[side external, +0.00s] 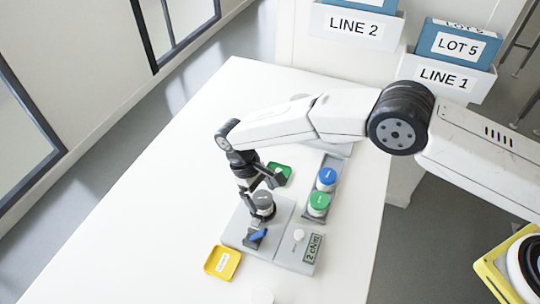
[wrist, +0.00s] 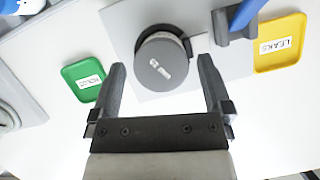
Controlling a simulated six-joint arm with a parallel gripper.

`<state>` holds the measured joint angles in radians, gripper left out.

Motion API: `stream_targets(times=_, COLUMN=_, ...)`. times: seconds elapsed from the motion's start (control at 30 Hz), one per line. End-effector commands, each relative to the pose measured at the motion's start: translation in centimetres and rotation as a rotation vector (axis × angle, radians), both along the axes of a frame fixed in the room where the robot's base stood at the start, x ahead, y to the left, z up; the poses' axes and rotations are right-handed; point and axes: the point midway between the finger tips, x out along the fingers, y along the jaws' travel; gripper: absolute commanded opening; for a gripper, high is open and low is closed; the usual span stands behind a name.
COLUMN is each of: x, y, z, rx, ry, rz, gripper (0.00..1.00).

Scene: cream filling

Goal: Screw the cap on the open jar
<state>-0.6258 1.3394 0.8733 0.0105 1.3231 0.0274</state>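A dark grey cap (side external: 263,197) with a white mark sits on a jar held in the grey fixture (side external: 240,226). In the wrist view the cap (wrist: 160,62) is seen from above, with a dark clamp ring around it. I cannot tell whether it is threaded on. My gripper (side external: 262,184) is close above the cap in the side view. In the wrist view my gripper (wrist: 162,68) is open, its fingers apart with clear gaps on either side of the cap and not touching it. No jar with an uncovered mouth shows clearly.
A grey rack (side external: 322,172) holds a blue-capped jar (side external: 327,178) and a green-capped jar (side external: 319,203). A blue clamp lever (side external: 258,235), a white knob (side external: 299,235) and a "2 cNm" display (side external: 313,248) are nearby. A yellow tray (side external: 210,266) and a green tray (wrist: 70,72) flank the fixture.

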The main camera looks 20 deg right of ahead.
Motion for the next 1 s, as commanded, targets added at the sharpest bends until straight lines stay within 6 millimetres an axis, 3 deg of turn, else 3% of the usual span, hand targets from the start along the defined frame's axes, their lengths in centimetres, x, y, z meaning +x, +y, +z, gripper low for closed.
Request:
stream_targets(times=0.23, x=-0.09, y=0.17, z=0.03, rx=0.001, ry=-0.002, rz=0.099, gripper=1.00)
stream_targets(times=0.6, x=-0.20, y=0.30, z=0.04, rx=0.001, ry=0.000, rz=0.460, gripper=1.00)
stream_targets(times=1.0, x=-0.17, y=0.27, z=0.04, rx=0.001, ry=0.000, rz=0.504, gripper=1.00)
